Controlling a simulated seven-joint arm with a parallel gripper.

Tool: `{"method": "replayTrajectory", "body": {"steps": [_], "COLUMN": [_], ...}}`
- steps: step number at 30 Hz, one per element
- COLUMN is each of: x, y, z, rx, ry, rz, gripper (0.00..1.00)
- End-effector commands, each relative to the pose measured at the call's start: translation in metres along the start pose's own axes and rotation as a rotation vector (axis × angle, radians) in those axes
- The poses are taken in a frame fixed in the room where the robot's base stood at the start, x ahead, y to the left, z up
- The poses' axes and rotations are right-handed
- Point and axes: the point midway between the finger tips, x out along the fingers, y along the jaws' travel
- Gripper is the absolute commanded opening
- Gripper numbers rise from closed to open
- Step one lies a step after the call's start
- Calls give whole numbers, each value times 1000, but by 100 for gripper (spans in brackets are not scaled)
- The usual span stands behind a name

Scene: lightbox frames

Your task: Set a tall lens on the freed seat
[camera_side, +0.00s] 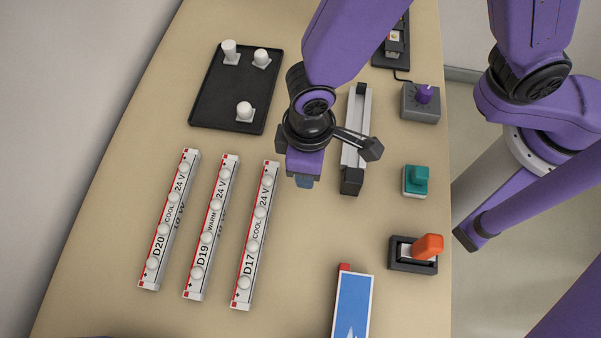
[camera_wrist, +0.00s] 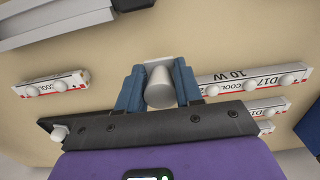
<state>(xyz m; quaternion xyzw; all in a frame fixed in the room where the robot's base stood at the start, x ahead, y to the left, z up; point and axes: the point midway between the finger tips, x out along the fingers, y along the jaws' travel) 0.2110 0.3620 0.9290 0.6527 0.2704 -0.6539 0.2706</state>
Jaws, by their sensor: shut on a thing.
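My gripper (camera_side: 303,182) hangs right of the upper end of the D17 strip (camera_side: 254,236) in the side view. In the wrist view, the blue fingers of my gripper (camera_wrist: 158,88) are shut on a white, smooth lens (camera_wrist: 158,74) of cylinder form. The lens is hidden in the side view. The D17 strip (camera_wrist: 236,80) shows behind the fingers, bearing white round lenses; the fingers hide part of this row. The D19 strip (camera_side: 212,228) and D20 strip (camera_side: 169,220) lie to its left, also with lenses. I cannot make out an empty seat.
A black tray (camera_side: 205,105) at upper left holds three white pieces on square bases. A grey bar (camera_side: 356,120) lies just right of my gripper. A purple-knobbed box (camera_side: 420,106), teal button (camera_side: 416,180), orange-handled switch (camera_side: 425,248) and blue box (camera_side: 352,305) stand around.

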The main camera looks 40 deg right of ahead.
Motion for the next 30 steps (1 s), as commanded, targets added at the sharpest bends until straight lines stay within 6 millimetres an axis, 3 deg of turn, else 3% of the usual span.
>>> {"method": "replayTrajectory", "body": {"steps": [8,16,29,30], "x": [14,42,47,47], "y": [-3,-3,-3,-3], "z": [-11,-11,-11,-11], "rx": [0,0,0,0], "ry": [-1,-2,0,0], "rz": [1,1,0,0], "gripper": [6,6,6,38]}}
